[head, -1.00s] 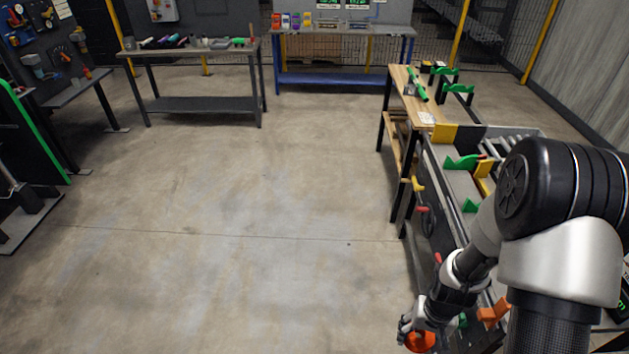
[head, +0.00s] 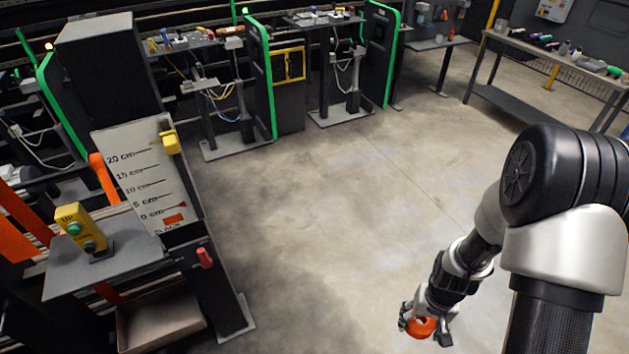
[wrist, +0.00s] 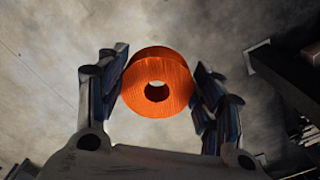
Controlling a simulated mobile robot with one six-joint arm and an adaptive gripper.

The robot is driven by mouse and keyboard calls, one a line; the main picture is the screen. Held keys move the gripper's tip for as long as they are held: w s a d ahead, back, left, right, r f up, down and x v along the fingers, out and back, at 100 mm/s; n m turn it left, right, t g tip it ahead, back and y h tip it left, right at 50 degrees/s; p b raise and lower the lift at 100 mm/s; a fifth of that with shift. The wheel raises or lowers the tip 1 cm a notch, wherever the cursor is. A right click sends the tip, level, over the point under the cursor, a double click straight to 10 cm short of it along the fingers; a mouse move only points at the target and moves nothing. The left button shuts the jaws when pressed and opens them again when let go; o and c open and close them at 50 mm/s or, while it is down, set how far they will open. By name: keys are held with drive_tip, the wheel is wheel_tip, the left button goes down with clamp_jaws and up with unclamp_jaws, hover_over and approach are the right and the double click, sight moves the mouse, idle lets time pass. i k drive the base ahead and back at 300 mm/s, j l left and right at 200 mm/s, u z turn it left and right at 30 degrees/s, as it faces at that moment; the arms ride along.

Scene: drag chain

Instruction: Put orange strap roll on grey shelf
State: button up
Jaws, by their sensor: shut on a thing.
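The orange strap roll (head: 421,327) is in my gripper (head: 428,333), low at the right of centre in the head view, above the floor. In the wrist view the orange strap roll (wrist: 157,83) is a ring with a dark round hole, held between the two fingers of my gripper (wrist: 158,90). The fingers are shut on its left and right sides. A grey workbench (head: 545,57) with a lower shelf stands at the far upper right, partly cut off by the picture edge. I cannot tell whether this is the grey shelf of the task.
Open concrete floor (head: 330,200) fills the middle. At the left stands a machine with a scale board (head: 150,180), a yellow button box (head: 82,228) and an open bin (head: 160,320). Green-edged dark stations (head: 258,75) line the back.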

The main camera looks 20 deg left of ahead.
sight(67, 265)
drive_tip(key=j+u, duration=0.2)
drive_tip(key=u, duration=0.3)
drive_tip(key=j+u, duration=0.15)
drive_tip(key=u, duration=0.35)
drive_tip(key=i+j+u, duration=0.1)
drive_tip(key=u, duration=0.4)
drive_tip(key=i+j+u, duration=0.1)
drive_tip(key=u, duration=0.4)
drive_tip(key=j, duration=0.05)
